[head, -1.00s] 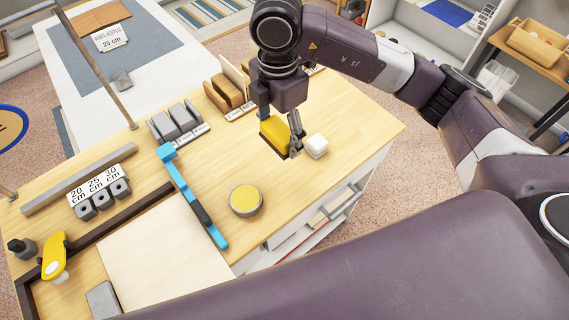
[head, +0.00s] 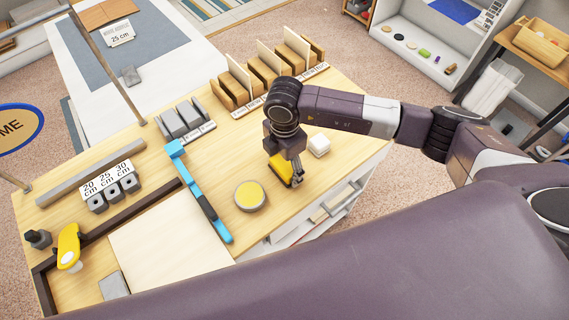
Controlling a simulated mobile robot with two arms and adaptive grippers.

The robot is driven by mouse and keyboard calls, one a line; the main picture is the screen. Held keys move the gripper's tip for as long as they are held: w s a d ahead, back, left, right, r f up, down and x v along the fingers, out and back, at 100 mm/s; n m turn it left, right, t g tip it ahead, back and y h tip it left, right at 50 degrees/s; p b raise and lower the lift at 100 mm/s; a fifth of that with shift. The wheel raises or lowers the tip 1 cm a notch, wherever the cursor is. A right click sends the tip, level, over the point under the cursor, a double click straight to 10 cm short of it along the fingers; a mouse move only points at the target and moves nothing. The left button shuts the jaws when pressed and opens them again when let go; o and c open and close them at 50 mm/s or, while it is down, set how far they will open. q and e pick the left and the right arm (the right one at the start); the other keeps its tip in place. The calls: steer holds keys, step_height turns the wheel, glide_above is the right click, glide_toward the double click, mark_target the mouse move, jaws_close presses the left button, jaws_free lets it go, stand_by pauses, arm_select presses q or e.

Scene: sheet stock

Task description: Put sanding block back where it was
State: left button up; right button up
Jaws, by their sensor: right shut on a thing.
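The sanding block (head: 279,168) is a yellow block with a dark underside, near the right side of the wooden workbench (head: 240,140). My right gripper (head: 290,172) points down and is shut on it, partly covering it. The block is at or just above the bench top; I cannot tell if it touches. It is between a round yellow-topped tin (head: 249,195) and a small white block (head: 319,145). My left gripper is not in view.
A blue bar tool (head: 198,194) lies left of the tin, beside a pale sheet (head: 165,248). Grey blocks (head: 182,121) and wooden sorting racks (head: 264,75) stand along the back. Bare bench surrounds the held block; the bench's edge is close on the right.

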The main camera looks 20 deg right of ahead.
mark_target(284, 165)
steer(key=shift+f, duration=0.15)
steer(key=o, duration=1.1)
steer(key=shift+r, duration=0.3)
step_height(284, 165, up, 12)
steer(key=b, duration=0.3)
steer(key=shift+b, duration=0.4)
steer(key=shift+f, duration=0.1)
